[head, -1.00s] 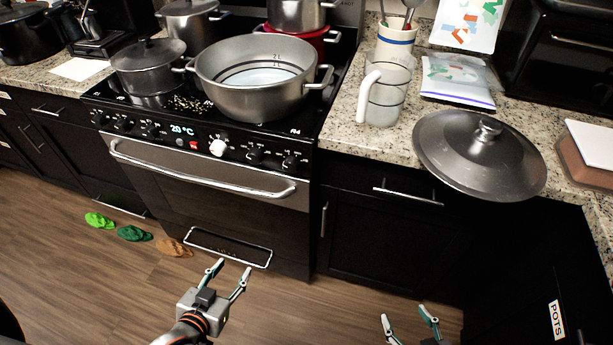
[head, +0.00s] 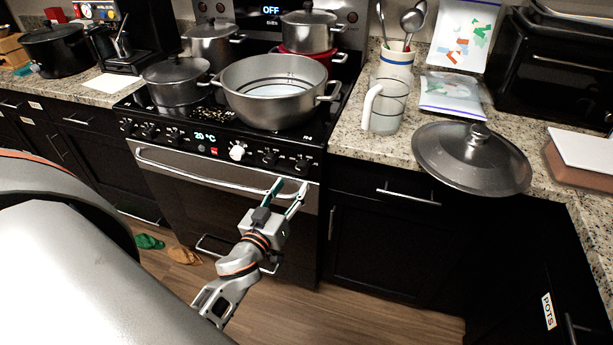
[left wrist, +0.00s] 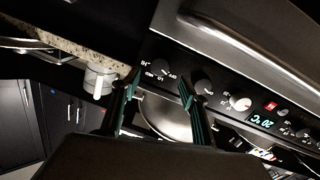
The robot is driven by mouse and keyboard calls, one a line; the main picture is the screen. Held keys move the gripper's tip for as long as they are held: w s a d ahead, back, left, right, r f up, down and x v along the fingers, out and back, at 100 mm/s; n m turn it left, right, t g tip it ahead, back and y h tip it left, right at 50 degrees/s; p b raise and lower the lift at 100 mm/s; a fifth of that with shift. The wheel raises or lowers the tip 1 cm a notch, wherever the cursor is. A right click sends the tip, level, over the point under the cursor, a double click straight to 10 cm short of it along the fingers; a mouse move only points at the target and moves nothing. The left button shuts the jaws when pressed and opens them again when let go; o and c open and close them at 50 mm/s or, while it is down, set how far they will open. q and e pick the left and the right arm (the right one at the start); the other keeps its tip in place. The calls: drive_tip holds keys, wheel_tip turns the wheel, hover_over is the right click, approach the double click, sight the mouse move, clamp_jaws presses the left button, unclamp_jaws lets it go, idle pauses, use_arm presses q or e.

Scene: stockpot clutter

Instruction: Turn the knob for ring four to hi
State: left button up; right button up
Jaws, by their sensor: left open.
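The oven's black control panel shows several knobs. The rightmost black knob (head: 303,165) sits near a small mark that looks like "R4" at the cooktop edge. In the left wrist view this knob (left wrist: 160,68) has HI, LO and OFF lettering around it; its exact setting is hard to read. Another black knob (head: 270,157) and a white knob (head: 237,151) stand to its left. My left gripper (head: 289,186) is open and empty, just below and in front of the two right black knobs. In the left wrist view its fingertips (left wrist: 160,84) straddle the rightmost knob's direction, apparently not touching it. My right gripper is out of view.
A large wide pot (head: 280,105) stands above the panel on the cooktop (head: 215,125). The oven handle (head: 190,167) runs just below the knobs, close to my left gripper. A lid (head: 470,165) and clear jug (head: 385,108) are on the right counter.

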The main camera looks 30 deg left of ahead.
sight(301, 171)
use_arm(q)
drive_tip(key=w, duration=0.4)
drive_tip(key=w+a, duration=0.1)
drive_tip(key=w, duration=0.1)
drive_tip(key=c, duration=1.1)
